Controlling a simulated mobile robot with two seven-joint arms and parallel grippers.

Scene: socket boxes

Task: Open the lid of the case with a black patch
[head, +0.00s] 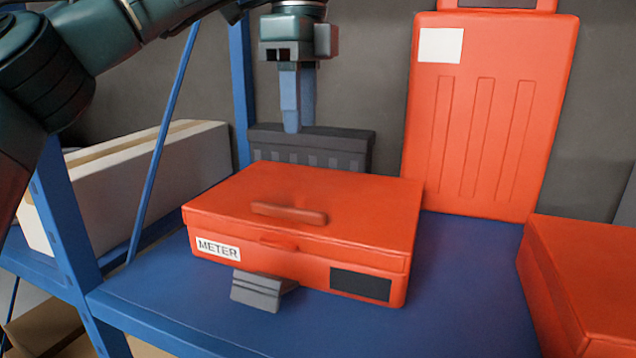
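The orange case with a black patch (360,285) lies flat on the blue shelf. The patch is on its front face at the right, and a white METER label is at the left. Its lid (360,200) is down and bears a raised orange handle (289,212). A small front tab sits at the lid's edge. My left gripper (297,130) points down above and behind the case, apart from it, with nothing visible held. Its fingers overlap in this view, so their opening is unclear. My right gripper is not in view.
A grey wedge-shaped piece (258,291) is at the case's front. A dark grey ribbed box (330,147) stands behind. A tall orange case (490,120) stands back right; another orange case (590,285) is at right. A white box (140,180) is left, past blue posts.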

